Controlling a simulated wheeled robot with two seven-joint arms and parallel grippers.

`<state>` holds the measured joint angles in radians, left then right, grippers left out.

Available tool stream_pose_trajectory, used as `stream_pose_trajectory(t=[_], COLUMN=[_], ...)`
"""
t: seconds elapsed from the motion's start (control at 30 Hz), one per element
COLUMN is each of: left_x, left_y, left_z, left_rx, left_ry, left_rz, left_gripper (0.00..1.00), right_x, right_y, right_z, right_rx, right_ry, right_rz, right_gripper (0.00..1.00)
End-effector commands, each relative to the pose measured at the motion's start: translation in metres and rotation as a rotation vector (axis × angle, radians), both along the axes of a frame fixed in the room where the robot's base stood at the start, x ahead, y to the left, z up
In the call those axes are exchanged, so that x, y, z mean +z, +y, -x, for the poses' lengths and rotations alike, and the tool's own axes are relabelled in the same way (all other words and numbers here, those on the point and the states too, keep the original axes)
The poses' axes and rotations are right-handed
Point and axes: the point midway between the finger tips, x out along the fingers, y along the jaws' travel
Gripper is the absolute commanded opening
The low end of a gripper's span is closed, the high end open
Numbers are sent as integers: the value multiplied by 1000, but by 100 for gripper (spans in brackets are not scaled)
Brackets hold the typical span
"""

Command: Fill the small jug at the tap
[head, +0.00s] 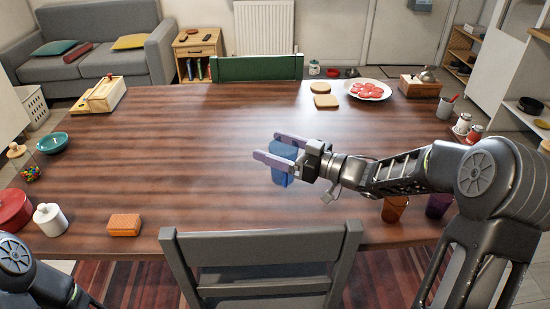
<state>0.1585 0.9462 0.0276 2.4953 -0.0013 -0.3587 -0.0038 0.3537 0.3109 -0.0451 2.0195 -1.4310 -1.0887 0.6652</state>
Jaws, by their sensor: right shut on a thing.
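My right gripper (275,152) is above the middle of the wooden table and is shut on a blue vessel (281,178). The gripper's fingers cover much of the vessel, so I cannot tell for sure that it is the small jug, nor whether anything is in it. It looks close to upright; I cannot tell if it touches the table. Only part of my left arm shows at the bottom left, and its gripper is out of view. No tap is visible in the head view.
The wooden table (190,165) is clear around the vessel. A grey chair (262,245) stands at the near edge. An orange sponge-like block (124,225) lies front left. An amber cup (394,208) and a purple cup (438,205) stand front right. A plate (385,97) sits at the back.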

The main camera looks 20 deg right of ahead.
Motion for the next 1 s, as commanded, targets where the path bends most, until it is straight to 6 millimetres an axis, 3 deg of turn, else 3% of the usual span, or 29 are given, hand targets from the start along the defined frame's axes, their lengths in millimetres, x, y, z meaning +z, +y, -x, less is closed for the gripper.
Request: stream_pose_trajectory(t=[0.2,0.63,0.67,0.87,1.0], left_x=[-6,-9,-8,-7,-7], left_y=[0,0,0,0,0], left_z=[0,0,0,0,0], left_rx=[0,0,0,0,0], left_ry=[0,0,0,0,0], left_rz=[0,0,0,0,0], left_gripper=[34,34,34,34,34], right_x=[-31,-37,-36,-36,-35], right_y=[0,0,0,0,0], right_z=[0,0,0,0,0], right_rx=[1,0,0,0,0], right_ry=[2,0,1,1,1], right_rz=[-1,0,1,1,1], right_gripper=[24,24,82,98,100])
